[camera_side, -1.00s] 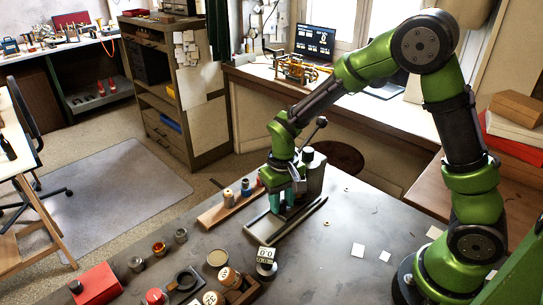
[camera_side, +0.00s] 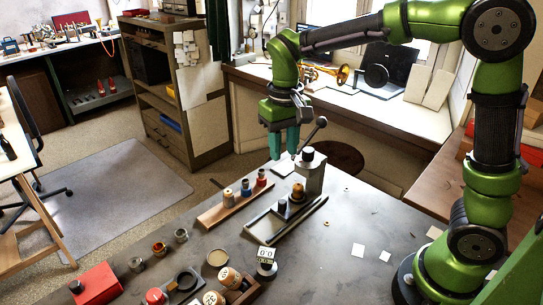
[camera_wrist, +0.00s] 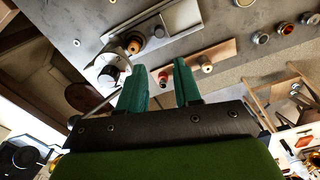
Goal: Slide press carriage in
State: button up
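The press (camera_side: 313,172) is a grey block with a black top and a ball-ended lever, and shows in the wrist view (camera_wrist: 108,70). In front of it, the carriage (camera_side: 283,207) sits on a flat track (camera_side: 265,226) between dark rails. A tan, round-topped piece (camera_side: 298,191) stands at its press end, close to the block; the wrist view also shows this piece (camera_wrist: 133,42). I cannot tell whether the carriage touches the press. My gripper (camera_side: 284,155) is raised above and behind the track, clear of the carriage. Its teal fingers (camera_wrist: 159,64) are apart and empty.
A wooden strip (camera_side: 235,205) with small spools, one red, lies left of the track. Jars, a red box (camera_side: 97,283) and a small counter (camera_side: 266,254) stand nearer the front. The bench right of the track is mostly clear.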

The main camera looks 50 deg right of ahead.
jog(key=shift+r, duration=0.45)
jog(key=shift+c, duration=0.4)
